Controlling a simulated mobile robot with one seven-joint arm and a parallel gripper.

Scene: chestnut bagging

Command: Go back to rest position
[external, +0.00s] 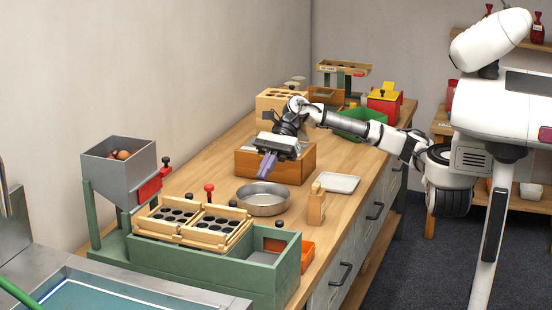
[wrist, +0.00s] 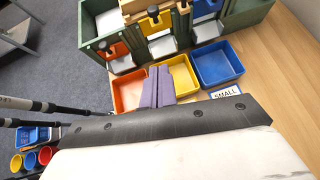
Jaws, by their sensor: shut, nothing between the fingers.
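My gripper (external: 264,174) is raised above the wooden bench, in front of a wooden box (external: 298,171) and above and behind a round metal pan (external: 262,205). Its purple fingers point down, close together with nothing visible between them. In the wrist view, the shut fingers of my gripper (wrist: 158,84) overlap the view of a row of trays: orange (wrist: 130,92), yellow (wrist: 184,76) and blue (wrist: 217,63). My arm reaches in from the right in the external view.
A grey hopper (external: 118,165) with chestnuts stands on a green frame at left. A green sorter (external: 215,262) with a wooden hole tray is at the front. A wooden block (external: 317,207) and white tray (external: 338,183) lie right of the pan. A green tray (external: 352,125) is behind.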

